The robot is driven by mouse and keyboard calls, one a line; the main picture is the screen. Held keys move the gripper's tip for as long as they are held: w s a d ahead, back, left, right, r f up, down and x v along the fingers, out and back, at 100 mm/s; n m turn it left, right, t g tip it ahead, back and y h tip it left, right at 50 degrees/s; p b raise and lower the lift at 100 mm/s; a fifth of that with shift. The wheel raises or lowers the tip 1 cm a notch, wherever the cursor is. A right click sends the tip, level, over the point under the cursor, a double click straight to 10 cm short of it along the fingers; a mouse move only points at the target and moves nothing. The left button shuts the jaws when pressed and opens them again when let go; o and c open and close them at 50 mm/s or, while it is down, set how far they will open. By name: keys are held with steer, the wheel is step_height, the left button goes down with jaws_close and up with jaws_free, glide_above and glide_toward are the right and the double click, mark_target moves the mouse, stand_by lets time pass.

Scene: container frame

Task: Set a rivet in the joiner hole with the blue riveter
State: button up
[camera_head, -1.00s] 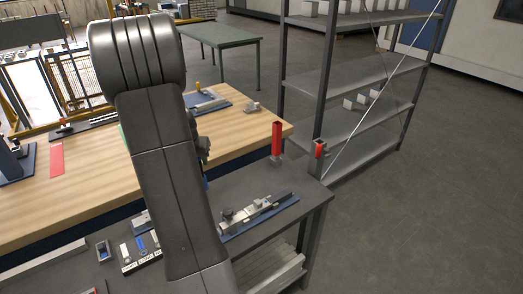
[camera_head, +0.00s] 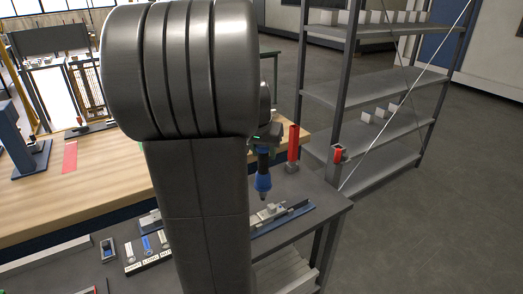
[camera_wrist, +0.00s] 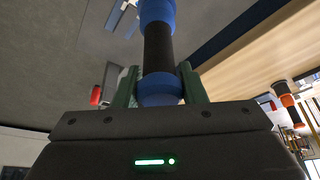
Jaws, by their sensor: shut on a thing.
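The blue riveter (camera_head: 263,172) hangs upright, nose down, in the head view, with blue ends and a dark middle. My gripper (camera_wrist: 158,88) is shut on the riveter; its green fingers lie on both sides of it in the wrist view. The riveter's tip is above and slightly left of the metal joiner assembly (camera_head: 274,211), which lies on a blue base plate (camera_head: 290,220) on the dark bench. The tip looks apart from the assembly. The joiner hole is too small to tell, and my arm hides part of the bench.
A labelled tray (camera_head: 146,250) lies left of my arm. A metal shelf rack (camera_head: 370,95) stands at right. Floor at far right is clear.

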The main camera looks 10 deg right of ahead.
mark_target(263, 174)
steer(key=shift+f+b, duration=2.3)
steer(key=shift+f, duration=0.85)
steer(key=shift+f+b, duration=0.85)
steer(key=shift+f, duration=0.15)
steer(key=shift+r, duration=0.1)
steer(key=shift+r+p, duration=2.95)
steer(key=shift+r, duration=0.85)
steer(key=shift+f, duration=0.1)
